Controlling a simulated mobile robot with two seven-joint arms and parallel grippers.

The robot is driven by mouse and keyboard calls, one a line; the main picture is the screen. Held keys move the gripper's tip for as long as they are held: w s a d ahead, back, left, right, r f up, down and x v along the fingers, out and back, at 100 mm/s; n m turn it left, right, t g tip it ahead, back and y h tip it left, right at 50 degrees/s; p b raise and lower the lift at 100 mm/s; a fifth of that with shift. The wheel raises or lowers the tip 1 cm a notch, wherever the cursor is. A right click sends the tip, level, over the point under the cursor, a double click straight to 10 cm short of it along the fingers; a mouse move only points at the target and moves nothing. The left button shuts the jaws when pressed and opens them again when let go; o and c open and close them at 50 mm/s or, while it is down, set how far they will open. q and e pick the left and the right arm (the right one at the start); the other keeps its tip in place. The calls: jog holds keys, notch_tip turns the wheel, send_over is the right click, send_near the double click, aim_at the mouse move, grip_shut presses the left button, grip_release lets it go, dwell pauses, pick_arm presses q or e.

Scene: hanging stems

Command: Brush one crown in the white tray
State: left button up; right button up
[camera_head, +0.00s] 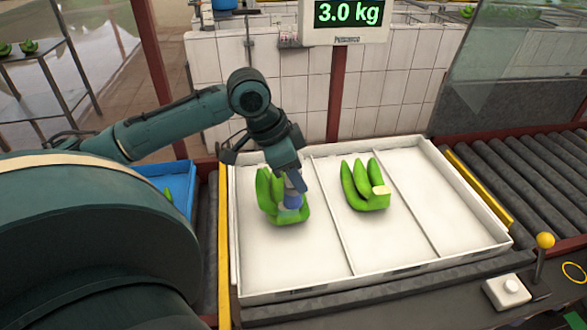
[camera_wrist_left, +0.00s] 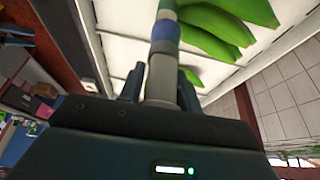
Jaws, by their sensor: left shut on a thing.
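The white tray (camera_head: 465,241) has three compartments. A green banana hand (camera_head: 265,190) lies in the left compartment. A second hand (camera_head: 357,187) lies in the middle one, its pale cut crown (camera_head: 381,191) showing at its right. The right compartment is empty. My left gripper (camera_head: 297,182) is above the left hand, shut on a brush (camera_wrist_left: 162,75) with a grey handle and a blue band. The brush (camera_head: 292,200) points down at the left hand, and its tip looks close to or on it; contact is unclear. That hand's crown is hidden. My right gripper is out of view.
A scale display (camera_head: 346,14) reading 3.0 kg stands behind the tray. A blue crate (camera_head: 180,188) is to the left, partly hidden by my arm. Rollers (camera_head: 530,170) run to the right. A yellow-knobbed lever (camera_head: 544,241) and a white button box (camera_head: 509,291) are at front right.

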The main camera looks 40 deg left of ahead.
pick_arm(q)
jog(key=shift+s+a+f+b, duration=0.2)
jog(key=shift+s+a+b, duration=0.25)
jog(key=shift+s+b, duration=0.05)
jog(key=shift+s+a+r, duration=0.15)
jog(key=shift+s+a, duration=0.05)
jog(key=shift+s, duration=0.15)
jog(key=shift+w+r, duration=0.1)
jog(key=shift+r, duration=0.05)
jog(key=shift+w+d+p, duration=0.2)
jog(key=shift+w+p, duration=0.1)
jog(key=shift+p, duration=0.5)
jog(key=shift+w+d+p, duration=0.45)
jog(key=shift+w+p, duration=0.05)
jog(key=shift+p, duration=0.55)
jog(key=shift+f, duration=0.2)
jog(key=shift+s+a, duration=0.35)
jog(key=shift+s, duration=0.05)
jog(key=shift+s+a, duration=0.3)
jog(key=shift+s, duration=0.2)
jog(key=shift+w, duration=0.1)
